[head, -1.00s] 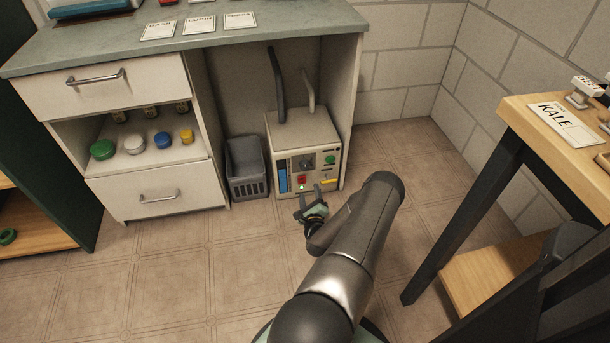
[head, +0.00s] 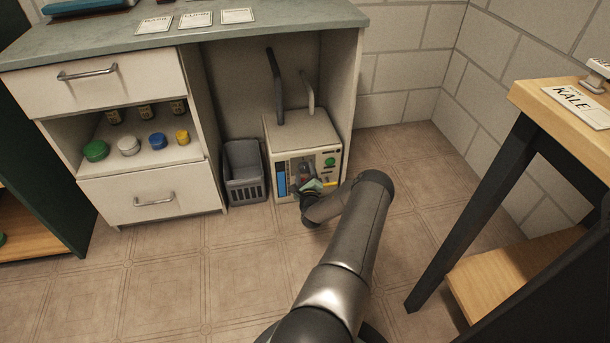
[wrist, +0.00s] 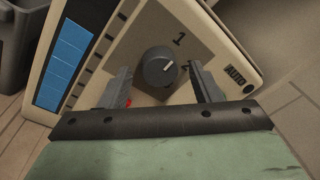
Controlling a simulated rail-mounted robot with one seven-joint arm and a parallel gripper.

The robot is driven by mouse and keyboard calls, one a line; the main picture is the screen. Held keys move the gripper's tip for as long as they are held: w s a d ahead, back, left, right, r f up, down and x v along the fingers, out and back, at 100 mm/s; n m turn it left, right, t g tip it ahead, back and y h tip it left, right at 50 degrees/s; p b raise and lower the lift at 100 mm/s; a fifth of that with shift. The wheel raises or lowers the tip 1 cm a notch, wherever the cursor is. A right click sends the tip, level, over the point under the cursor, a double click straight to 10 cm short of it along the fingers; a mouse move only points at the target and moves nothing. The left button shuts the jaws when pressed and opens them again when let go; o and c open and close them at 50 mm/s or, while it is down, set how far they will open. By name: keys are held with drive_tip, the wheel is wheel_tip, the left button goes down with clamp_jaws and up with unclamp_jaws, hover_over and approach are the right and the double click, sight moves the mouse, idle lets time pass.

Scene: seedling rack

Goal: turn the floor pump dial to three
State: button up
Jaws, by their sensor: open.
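The floor pump (head: 302,132) is a cream box with two pipes on top, standing on the floor under the bench. A "1" is printed above and right of the dial; another mark by the right finger is partly hidden. My gripper (wrist: 162,88) is open, with one finger on each side of the dial and visible gaps between. In the head view my gripper (head: 314,188) is at the pump's front and covers part of the panel.
A grey basket (head: 245,172) stands left of the pump. A wooden table (head: 560,105) with dark legs stands at right. The floor between is clear.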

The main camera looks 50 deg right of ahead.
drive_tip(key=c, duration=1)
